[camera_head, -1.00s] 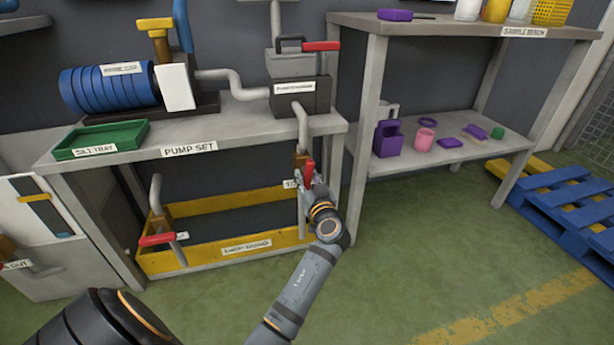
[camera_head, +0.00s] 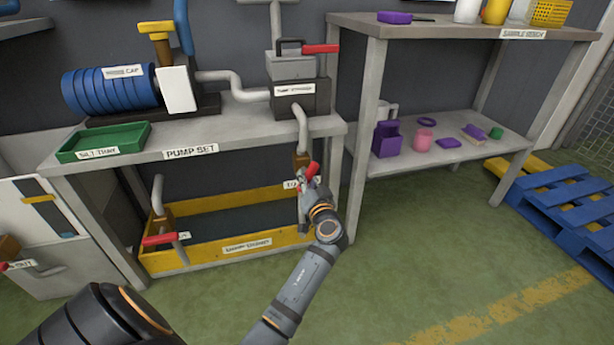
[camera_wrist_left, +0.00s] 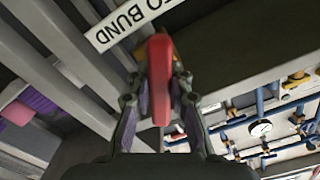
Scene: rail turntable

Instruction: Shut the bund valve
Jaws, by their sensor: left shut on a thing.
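The bund valve has a brown body (camera_head: 301,160) under the grey pipe at the right end of the pump set. Its red lever (camera_head: 312,171) slants up to the right in the head view. My left gripper (camera_head: 308,185) is shut on this lever. In the left wrist view the red lever (camera_wrist_left: 159,75) lies between the two fingers, beside the white "TO BUND" label (camera_wrist_left: 125,22). The gripper partly hides the lever and the label in the head view. My right gripper is not in view.
Another red-handled valve (camera_head: 158,239) stands at the left of the yellow-walled bund (camera_head: 210,256). The pump set table (camera_head: 240,135) is above, with a green tray (camera_head: 104,143). A bench leg (camera_head: 362,150) stands close right of my gripper. Green floor in front is open.

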